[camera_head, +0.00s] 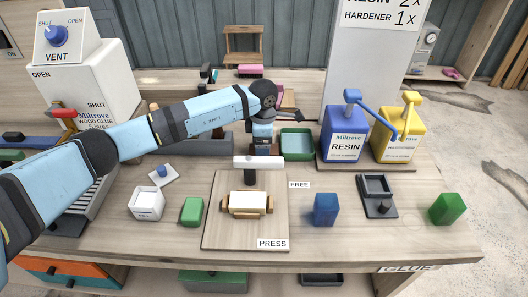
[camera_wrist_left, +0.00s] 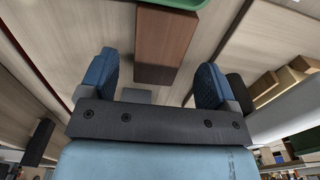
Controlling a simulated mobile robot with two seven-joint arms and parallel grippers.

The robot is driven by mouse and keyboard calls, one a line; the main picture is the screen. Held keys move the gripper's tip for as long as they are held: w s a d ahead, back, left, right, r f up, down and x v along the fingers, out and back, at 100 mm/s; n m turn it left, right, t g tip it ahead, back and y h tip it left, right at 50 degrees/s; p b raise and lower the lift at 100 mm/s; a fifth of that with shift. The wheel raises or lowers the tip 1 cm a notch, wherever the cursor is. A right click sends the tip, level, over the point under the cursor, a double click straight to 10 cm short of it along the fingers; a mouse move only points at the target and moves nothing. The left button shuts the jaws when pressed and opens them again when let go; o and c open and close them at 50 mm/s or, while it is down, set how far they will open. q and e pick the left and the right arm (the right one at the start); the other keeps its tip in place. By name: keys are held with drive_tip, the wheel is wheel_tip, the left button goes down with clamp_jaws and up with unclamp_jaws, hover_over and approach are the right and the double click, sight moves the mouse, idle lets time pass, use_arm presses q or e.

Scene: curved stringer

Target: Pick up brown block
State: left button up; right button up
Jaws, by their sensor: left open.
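The brown block (camera_wrist_left: 168,45) shows in the left wrist view as a long reddish-brown piece. It lies in line with the gap between the fingers, with clear room on both sides of it. In the head view it is mostly hidden by my left gripper (camera_head: 263,143), which points down over the back middle of the bench. The left gripper (camera_wrist_left: 157,80) is open, with one blue-padded finger on each side of the gap, and holds nothing. My right gripper is out of view.
A green tray (camera_head: 297,144) stands just right of the gripper. The press (camera_head: 215,222) with its white-topped handle is in front. Resin (camera_head: 344,147) and hardener (camera_head: 397,147) dispensers stand to the right. Blue (camera_head: 326,209) and green (camera_head: 447,208) blocks sit near the front.

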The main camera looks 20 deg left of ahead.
use_arm(q)
wheel_tip(320, 180, down, 3)
drive_tip(key=shift+w+d+f, duration=0.1)
drive_tip(key=c, duration=1)
drive_tip(key=shift+r, duration=0.2)
